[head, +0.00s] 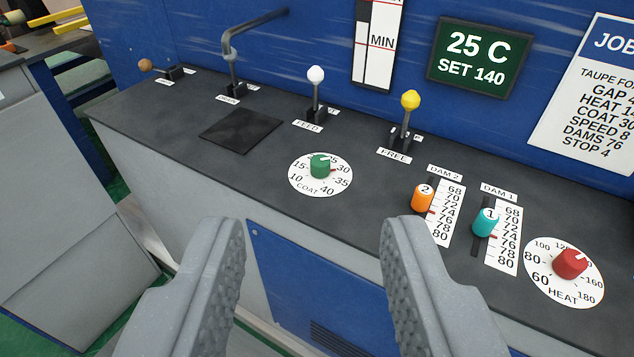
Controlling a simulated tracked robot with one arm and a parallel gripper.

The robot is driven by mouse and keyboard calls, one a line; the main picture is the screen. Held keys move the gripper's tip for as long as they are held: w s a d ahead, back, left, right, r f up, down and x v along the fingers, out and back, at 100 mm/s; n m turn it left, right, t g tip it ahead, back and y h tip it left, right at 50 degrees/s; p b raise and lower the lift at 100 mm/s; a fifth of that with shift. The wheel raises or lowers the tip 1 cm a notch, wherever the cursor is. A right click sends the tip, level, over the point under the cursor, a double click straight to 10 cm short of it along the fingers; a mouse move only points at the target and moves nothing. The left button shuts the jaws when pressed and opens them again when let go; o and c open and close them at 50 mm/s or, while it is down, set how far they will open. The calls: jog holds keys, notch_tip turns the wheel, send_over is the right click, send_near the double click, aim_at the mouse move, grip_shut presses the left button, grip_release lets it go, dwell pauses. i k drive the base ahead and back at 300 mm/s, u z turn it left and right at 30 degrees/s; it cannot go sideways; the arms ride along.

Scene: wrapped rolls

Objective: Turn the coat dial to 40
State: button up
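A pale mark on the knob points to the upper right, roughly between 25 and 30. The 40 is at the disc's lower right. My gripper (315,228) is open and empty, its two grey fingers wide apart. The dial shows between and beyond the fingertips, and nothing touches the knob.
Levers marked FEED (316,88) and FREE (409,118) stand behind the dial. Orange DAM 2 (423,198) and teal DAM 1 (486,222) sliders and the red HEAT knob (570,263) are to the right. A job card (590,100) and a green display (480,57) are behind.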

aim_at(320, 164)
jog(key=z, duration=0.05)
jog(key=k, duration=1)
jog(key=u, duration=0.45)
jog(key=i, duration=2.05)
jog(key=z, duration=0.3)
